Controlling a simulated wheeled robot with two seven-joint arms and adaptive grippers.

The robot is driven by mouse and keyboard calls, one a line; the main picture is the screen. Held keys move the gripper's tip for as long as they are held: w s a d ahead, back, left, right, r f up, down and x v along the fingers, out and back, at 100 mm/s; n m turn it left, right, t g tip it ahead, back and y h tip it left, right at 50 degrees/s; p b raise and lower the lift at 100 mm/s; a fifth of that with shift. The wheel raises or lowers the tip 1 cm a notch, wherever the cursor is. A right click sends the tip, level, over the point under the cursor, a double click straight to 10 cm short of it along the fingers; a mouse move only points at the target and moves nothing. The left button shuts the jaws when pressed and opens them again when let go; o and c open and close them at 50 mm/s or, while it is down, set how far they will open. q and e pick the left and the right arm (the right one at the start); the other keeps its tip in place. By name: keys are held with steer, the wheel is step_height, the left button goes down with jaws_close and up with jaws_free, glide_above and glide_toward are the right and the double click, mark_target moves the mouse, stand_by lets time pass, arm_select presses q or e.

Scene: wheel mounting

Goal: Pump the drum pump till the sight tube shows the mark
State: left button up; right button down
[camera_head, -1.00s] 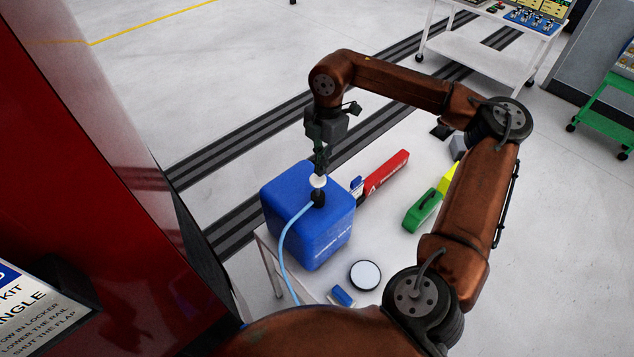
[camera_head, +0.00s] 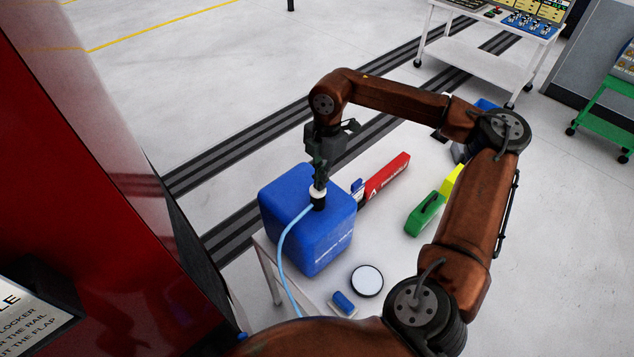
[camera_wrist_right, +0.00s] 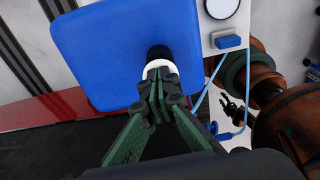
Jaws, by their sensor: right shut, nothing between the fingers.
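The blue drum (camera_head: 320,235) stands on a white table. The pump on its top has a white cap (camera_head: 317,191) over a black collar (camera_head: 319,203). A pale blue hose (camera_head: 282,250) runs from the collar down the drum's near side. My right gripper (camera_head: 320,182) points down onto the white cap, its fingers shut with nothing between them. In the right wrist view its fingertips (camera_wrist_right: 160,82) cover part of the white cap (camera_wrist_right: 157,68) on the drum (camera_wrist_right: 120,40). I cannot make out a sight tube or its mark.
On the white table (camera_head: 395,225) are a red box (camera_head: 386,177), a green item (camera_head: 425,214), a round white-topped disc (camera_head: 367,280) and a small blue block (camera_head: 344,303). A red cabinet (camera_head: 75,130) stands close at the left. A white cart (camera_head: 480,60) is at the back right.

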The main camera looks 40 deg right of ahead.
steer(key=shift+d+f, duration=0.1)
steer(key=shift+f, duration=0.15)
steer(key=shift+d+r+p, duration=0.15)
steer(key=shift+d+p, duration=0.1)
steer(key=shift+p, duration=0.05)
steer(key=d+r, duration=0.3)
steer(key=r, duration=0.9)
steer(key=shift+w+d+r+p, duration=0.2)
steer(key=shift+d+r+p, duration=0.05)
steer(key=shift+d+p, duration=0.15)
stand_by(1.4)
